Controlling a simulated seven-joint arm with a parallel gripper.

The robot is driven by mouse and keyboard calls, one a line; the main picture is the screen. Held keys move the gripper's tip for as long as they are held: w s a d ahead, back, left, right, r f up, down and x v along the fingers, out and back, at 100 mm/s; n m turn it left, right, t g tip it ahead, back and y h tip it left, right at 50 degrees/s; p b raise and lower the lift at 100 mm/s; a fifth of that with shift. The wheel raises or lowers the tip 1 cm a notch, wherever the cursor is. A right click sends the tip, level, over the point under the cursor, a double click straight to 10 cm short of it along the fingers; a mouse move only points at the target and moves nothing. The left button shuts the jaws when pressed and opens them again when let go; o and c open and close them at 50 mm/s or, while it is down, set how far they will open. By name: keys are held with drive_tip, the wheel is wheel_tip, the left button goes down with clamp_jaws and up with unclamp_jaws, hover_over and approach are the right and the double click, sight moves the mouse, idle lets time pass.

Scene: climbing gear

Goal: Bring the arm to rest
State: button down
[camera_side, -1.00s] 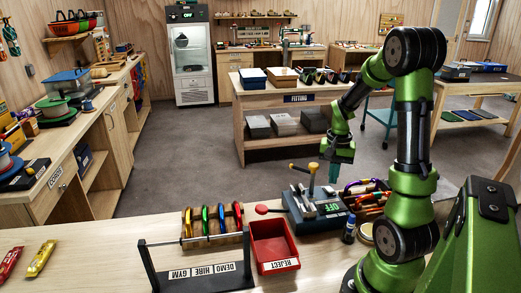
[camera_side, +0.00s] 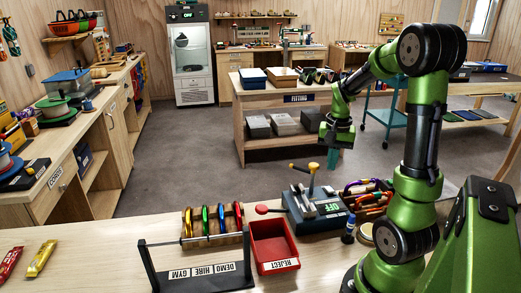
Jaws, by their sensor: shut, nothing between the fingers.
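My gripper (camera_side: 332,160) hangs at the end of my green arm, pointing down. It is above and behind the dark device (camera_side: 312,210) with the small "OFF" display. Its teal fingers look closed, with nothing seen between them. It is apart from the bench and everything on it in this view.
On the bench (camera_side: 100,245) stand a red REJECT bin (camera_side: 273,243), a rack (camera_side: 205,267) labelled GYM, HIRE and DEMO, and colored carabiner-like rings (camera_side: 213,220). The front left bench is mostly clear.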

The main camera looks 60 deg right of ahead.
drive_tip(key=w+a+r+n+t, duration=0.2)
drive_tip(key=a+r, duration=0.1)
drive_tip(key=a, duration=0.3)
drive_tip(key=w+a+r+n+t, duration=0.1)
drive_tip(key=w+a+r+n, duration=0.15)
drive_tip(key=a, duration=0.35)
drive_tip(key=s+a+r+n+t+y, duration=0.1)
drive_tip(key=a+r+n+t, duration=0.1)
drive_tip(key=a, duration=0.6)
drive_tip(key=s+a+r+n+t+y, duration=0.1)
drive_tip(key=a+n, duration=0.3)
drive_tip(key=a, duration=0.4)
drive_tip(key=shift+s+r+t, duration=0.4)
drive_tip(key=shift+s+r, duration=0.4)
drive_tip(key=d+f+n+g, duration=0.2)
drive_tip(key=d+n+g, duration=0.2)
drive_tip(key=d, duration=1.1)
drive_tip(key=d+f+n+g, duration=0.2)
drive_tip(key=d+n+g, duration=0.2)
drive_tip(key=d+n, duration=0.5)
drive_tip(key=d, duration=0.7)
drive_tip(key=shift+s+d+g, duration=0.15)
drive_tip(key=shift+d+g, duration=0.15)
drive_tip(key=shift+g, duration=0.1)
